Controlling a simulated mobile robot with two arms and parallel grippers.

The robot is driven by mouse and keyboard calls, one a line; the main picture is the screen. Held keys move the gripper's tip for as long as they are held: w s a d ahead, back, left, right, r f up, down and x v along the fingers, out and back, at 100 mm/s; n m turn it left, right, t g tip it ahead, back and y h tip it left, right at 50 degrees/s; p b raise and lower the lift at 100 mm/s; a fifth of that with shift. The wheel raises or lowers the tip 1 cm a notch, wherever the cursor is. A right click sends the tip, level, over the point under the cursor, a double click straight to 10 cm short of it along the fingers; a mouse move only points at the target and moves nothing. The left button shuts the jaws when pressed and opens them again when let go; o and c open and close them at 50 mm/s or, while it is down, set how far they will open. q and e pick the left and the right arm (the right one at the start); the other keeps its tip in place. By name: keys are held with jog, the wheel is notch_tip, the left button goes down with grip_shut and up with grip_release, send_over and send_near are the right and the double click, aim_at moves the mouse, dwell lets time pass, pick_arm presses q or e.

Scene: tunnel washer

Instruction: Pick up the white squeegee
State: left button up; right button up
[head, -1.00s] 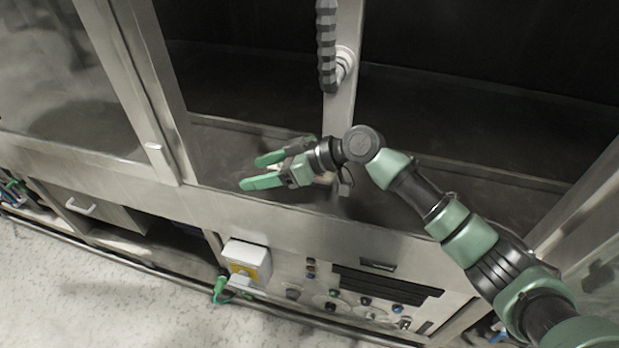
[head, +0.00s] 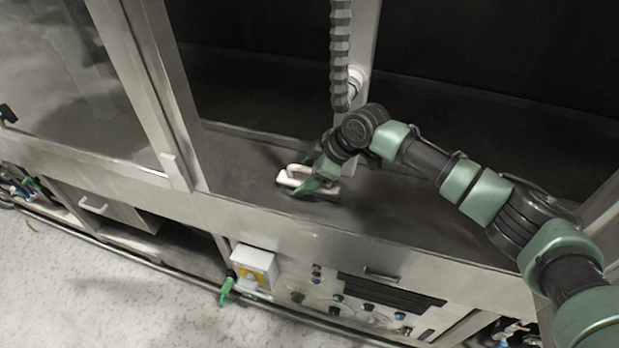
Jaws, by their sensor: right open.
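The white squeegee (head: 290,181) lies on the dark floor of the washer's open chamber, just behind its front sill. Its pale frame shows on both sides of my fingers, and part of it is hidden by the gripper. My right gripper (head: 310,187) points down over the squeegee, with its green fingers open at its handle. I cannot tell whether the fingers touch it. My left gripper is not in view.
A ribbed grey hose (head: 340,55) hangs beside a metal post behind my right wrist. The steel front sill (head: 270,222) runs below the squeegee. A glass-paned door (head: 60,80) stands at left. A white box (head: 254,266) and control knobs are on the front panel.

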jog(key=shift+x, duration=0.8)
grip_shut()
jog(key=shift+r+b, duration=0.15)
jog(key=shift+b, duration=0.35)
jog(key=shift+s+a+r, duration=0.1)
jog(key=shift+s+r, duration=0.05)
jog(key=shift+s, duration=0.15)
jog(key=s+a+b, duration=0.2)
jog(key=s, duration=0.6)
jog(key=s+a+b, duration=0.1)
jog(key=s+a, duration=0.2)
jog(key=s, duration=0.5)
jog(key=shift+s+a+b, duration=0.15)
jog(key=shift+s+b, duration=0.1)
jog(key=shift+b, duration=0.15)
jog(key=shift+r, duration=0.1)
